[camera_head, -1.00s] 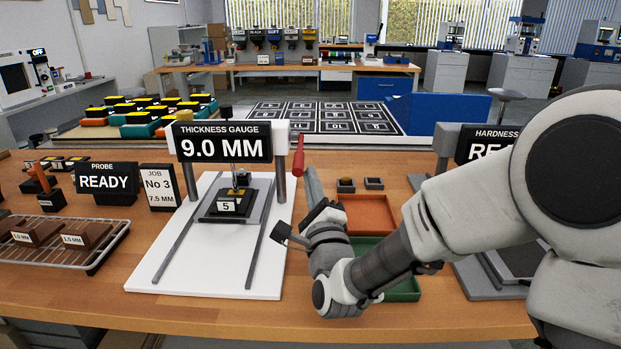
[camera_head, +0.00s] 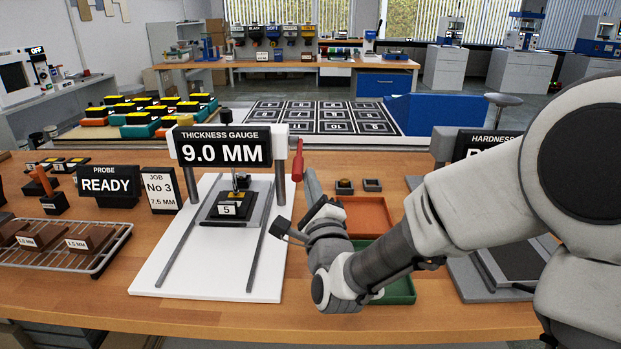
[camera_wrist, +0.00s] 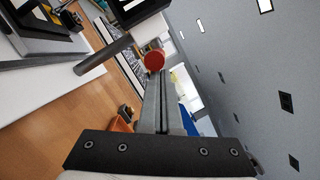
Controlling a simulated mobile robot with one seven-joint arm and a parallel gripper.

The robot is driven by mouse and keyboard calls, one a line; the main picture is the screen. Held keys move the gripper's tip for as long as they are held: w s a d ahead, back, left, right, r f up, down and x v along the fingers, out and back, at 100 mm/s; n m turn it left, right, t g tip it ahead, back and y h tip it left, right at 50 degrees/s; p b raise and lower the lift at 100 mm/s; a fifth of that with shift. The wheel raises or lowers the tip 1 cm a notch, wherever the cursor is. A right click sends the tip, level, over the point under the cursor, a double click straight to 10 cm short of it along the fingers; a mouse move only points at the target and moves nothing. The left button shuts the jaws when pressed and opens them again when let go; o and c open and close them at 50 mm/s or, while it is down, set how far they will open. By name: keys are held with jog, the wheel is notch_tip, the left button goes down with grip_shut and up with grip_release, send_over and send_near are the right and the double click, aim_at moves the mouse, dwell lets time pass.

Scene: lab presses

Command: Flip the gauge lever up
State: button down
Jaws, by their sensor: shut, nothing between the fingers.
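The thickness gauge (camera_head: 223,148) reads 9.0 MM and stands on a white base board (camera_head: 165,270). Its red lever (camera_head: 297,160) hangs down at the right end of the gauge head; its round red end also shows in the wrist view (camera_wrist: 154,60). My gripper (camera_head: 310,183) is shut and empty, its narrow fingers pointing up just right of and below the lever. In the wrist view the fingers (camera_wrist: 160,90) reach toward the red end; whether they touch it I cannot tell. A block marked 5 (camera_head: 228,210) sits under the gauge.
An orange tray (camera_head: 370,203) and a green tray (camera_head: 400,293) lie right of the gauge, partly behind my arm. The hardness press (camera_head: 445,145) stands farther right. A PROBE READY sign (camera_head: 108,184), a job card (camera_head: 160,190) and a wire rack (camera_head: 103,262) are at left.

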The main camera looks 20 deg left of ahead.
jog(key=shift+r+p, duration=0.35)
notch_tip(320, 180, up, 9)
jog(key=w+m+g+h+p, duration=0.1)
jog(key=g+h+p, duration=0.2)
jog(key=p, duration=1.7)
jog(key=g, duration=0.4)
jog(key=shift+a, duration=0.25)
jog(key=shift+w, duration=0.15)
jog(key=shift+r+p, duration=0.3)
jog(key=shift+r, duration=0.4)
jog(key=shift+d+f, duration=0.15)
